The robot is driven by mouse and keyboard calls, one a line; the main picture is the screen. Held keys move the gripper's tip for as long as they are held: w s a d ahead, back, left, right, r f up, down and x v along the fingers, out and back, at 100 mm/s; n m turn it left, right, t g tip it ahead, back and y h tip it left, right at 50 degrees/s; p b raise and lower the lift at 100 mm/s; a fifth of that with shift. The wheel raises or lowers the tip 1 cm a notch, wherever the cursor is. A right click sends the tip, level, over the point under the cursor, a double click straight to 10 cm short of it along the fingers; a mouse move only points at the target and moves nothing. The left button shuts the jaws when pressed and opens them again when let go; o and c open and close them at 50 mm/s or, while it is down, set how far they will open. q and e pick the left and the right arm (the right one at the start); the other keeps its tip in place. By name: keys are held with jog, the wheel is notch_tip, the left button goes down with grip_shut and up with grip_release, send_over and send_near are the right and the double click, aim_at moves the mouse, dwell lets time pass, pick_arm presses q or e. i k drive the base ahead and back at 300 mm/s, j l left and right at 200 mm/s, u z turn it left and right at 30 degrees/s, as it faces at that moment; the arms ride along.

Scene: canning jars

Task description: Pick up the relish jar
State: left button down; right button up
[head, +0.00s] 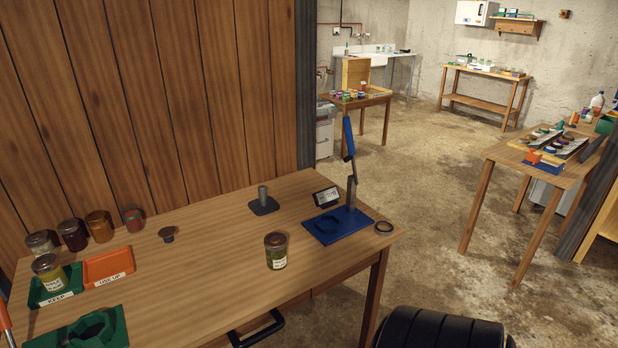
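A glass jar (276,251) with a dark lid, greenish-yellow contents and a white label stands upright on the wooden table, front of centre. A similar labelled jar (48,273) with yellow-green contents stands in the green KEEP tray (75,279) at the left. The label print is too small for me to read, so I cannot tell for certain which one is the relish jar. Neither of my grippers shows clearly in the head view.
Several jars (73,235) line the table's back left, behind the orange USE UP tray (109,266). A blue-based lever device (338,226), a small display (326,197) and a dark ring (384,227) sit at the right. A black looped handle (256,332) shows at the front edge.

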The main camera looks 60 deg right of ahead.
aim_at(276, 253)
jog(key=z, duration=1.65)
